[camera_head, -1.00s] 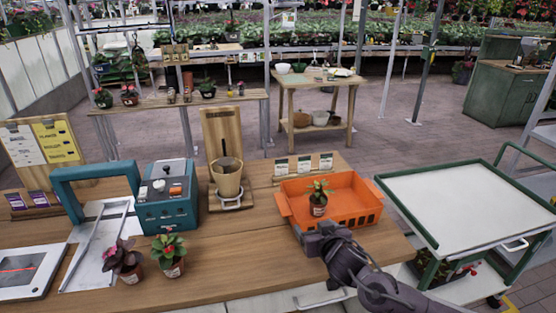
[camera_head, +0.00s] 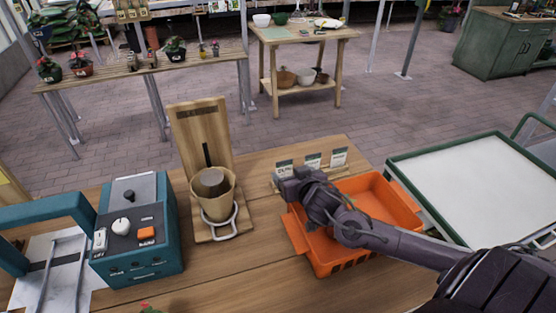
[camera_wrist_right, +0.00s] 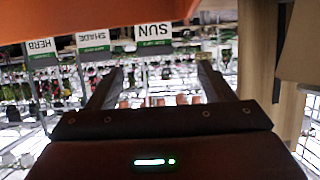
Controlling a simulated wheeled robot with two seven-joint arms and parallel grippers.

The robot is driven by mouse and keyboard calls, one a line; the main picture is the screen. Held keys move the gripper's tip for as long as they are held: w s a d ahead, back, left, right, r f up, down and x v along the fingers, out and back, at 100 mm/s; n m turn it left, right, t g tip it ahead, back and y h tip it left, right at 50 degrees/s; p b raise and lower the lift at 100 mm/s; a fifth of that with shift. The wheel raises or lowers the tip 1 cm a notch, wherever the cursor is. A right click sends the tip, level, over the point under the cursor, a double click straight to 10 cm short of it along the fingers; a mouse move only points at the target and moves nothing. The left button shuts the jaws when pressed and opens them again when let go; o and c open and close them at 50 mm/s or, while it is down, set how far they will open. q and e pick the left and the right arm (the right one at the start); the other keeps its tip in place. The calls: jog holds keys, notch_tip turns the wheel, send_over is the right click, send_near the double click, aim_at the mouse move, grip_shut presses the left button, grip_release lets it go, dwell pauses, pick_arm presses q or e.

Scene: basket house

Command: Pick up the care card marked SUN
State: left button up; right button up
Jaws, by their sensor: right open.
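Three small care cards stand in a wooden holder behind the orange tray. The SUN card (camera_head: 284,168) is the leftmost in the head view, close by my right gripper (camera_head: 287,184). In the right wrist view the picture is upside down. There the SUN card (camera_wrist_right: 153,33) reads clearly, beyond the gap between the fingertips of my open, empty right gripper (camera_wrist_right: 161,76). The SHADE card (camera_wrist_right: 93,41) and HERB card (camera_wrist_right: 41,51) stand to its left there. I cannot tell the exact distance to the SUN card. My left gripper is not in view.
The orange tray (camera_head: 408,190) lies under my right arm, which covers part of it. A wooden stand with a pot (camera_head: 213,190) is left of the cards. A teal device (camera_head: 137,230) stands further left. A white-topped cart (camera_head: 465,185) is at the right.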

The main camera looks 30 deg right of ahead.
aim_at(285, 161)
jog(key=x, duration=0.2)
jog(key=p+x, duration=0.1)
jog(key=x, duration=0.1)
jog(key=d+r+p+x, duration=0.1)
jog(key=x, duration=0.1)
jog(key=shift+w+d+f, duration=0.1)
jog(key=shift+w+f, duration=0.1)
jog(key=shift+w, duration=0.25)
jog(key=shift+w+f, duration=0.25)
jog(key=shift+w, duration=0.1)
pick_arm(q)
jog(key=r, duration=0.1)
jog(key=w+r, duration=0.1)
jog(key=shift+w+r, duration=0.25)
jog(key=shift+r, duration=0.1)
pick_arm(e)
jog(key=c, duration=1)
jog(key=shift+c, duration=0.2)
